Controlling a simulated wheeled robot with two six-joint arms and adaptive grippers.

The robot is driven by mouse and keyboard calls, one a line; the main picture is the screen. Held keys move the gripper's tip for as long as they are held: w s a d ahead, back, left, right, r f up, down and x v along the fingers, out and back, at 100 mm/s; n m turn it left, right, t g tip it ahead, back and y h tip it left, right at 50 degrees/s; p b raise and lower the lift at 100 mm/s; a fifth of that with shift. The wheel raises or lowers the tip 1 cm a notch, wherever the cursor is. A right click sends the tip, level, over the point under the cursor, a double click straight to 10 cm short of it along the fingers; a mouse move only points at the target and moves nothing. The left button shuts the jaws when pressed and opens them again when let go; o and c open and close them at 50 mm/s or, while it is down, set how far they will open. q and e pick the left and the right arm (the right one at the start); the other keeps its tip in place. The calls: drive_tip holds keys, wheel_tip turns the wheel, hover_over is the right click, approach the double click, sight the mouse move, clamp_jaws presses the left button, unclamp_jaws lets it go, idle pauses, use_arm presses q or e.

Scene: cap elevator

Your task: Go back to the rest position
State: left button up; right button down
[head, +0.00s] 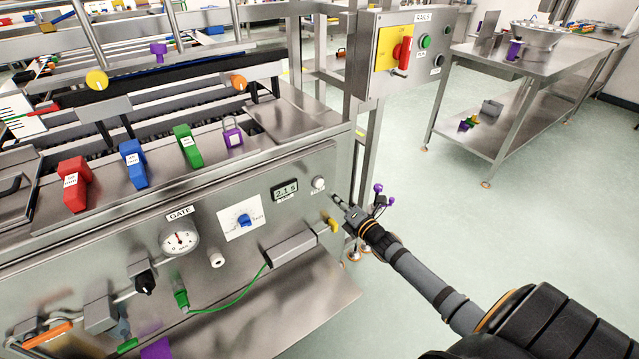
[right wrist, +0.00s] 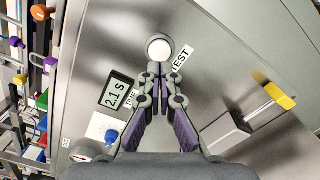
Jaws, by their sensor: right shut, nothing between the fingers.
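My right gripper (head: 337,200) is at the right end of the machine's front panel, just below and right of a round white button (head: 318,183). In the right wrist view the gripper (right wrist: 160,68) is shut and empty, its fingertips just short of or at the white button (right wrist: 159,47); I cannot tell whether they touch. A label ending in "EST" (right wrist: 182,58) is beside the button. The display (head: 285,189) reads 2.1 S. My left gripper is not in view.
Red (head: 74,185), blue (head: 133,162) and green (head: 187,146) levers stand on the machine top. A yellow-handled part (head: 332,226) juts from the panel below the gripper. A control box (head: 400,52) with a red switch stands behind. Open floor (head: 420,200) lies to the right.

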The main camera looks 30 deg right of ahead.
drive_tip(key=s+d+f+m+g+h+p, duration=0.15)
drive_tip(key=s+f+m+g, duration=0.4)
drive_tip(key=f, duration=0.65)
drive_tip(key=s+d+f+m+g+h+p, duration=0.1)
drive_tip(key=s+f+m+g+h+p, duration=0.15)
drive_tip(key=s+f+m, duration=0.8)
drive_tip(key=s+a+f+m+g+p, duration=0.1)
drive_tip(key=s+a+f+m+g, duration=0.2)
drive_tip(key=s+f, duration=0.3)
drive_tip(key=s+a+f+m+g+y+p, duration=0.1)
drive_tip(key=s+a+f, duration=0.4)
drive_tip(key=s, duration=1)
drive_tip(key=s+a+f+m+g+p, duration=0.1)
drive_tip(key=s+a+f+m+g, duration=0.3)
drive_tip(key=s+f, duration=0.3)
drive_tip(key=s, duration=0.4)
drive_tip(key=shift+s+m+g+y+p, duration=0.25)
drive_tip(key=shift+m+g+y+p, duration=0.05)
drive_tip(key=shift+g+p, duration=0.1)
drive_tip(key=shift+d, duration=0.1)
idle(2.1)
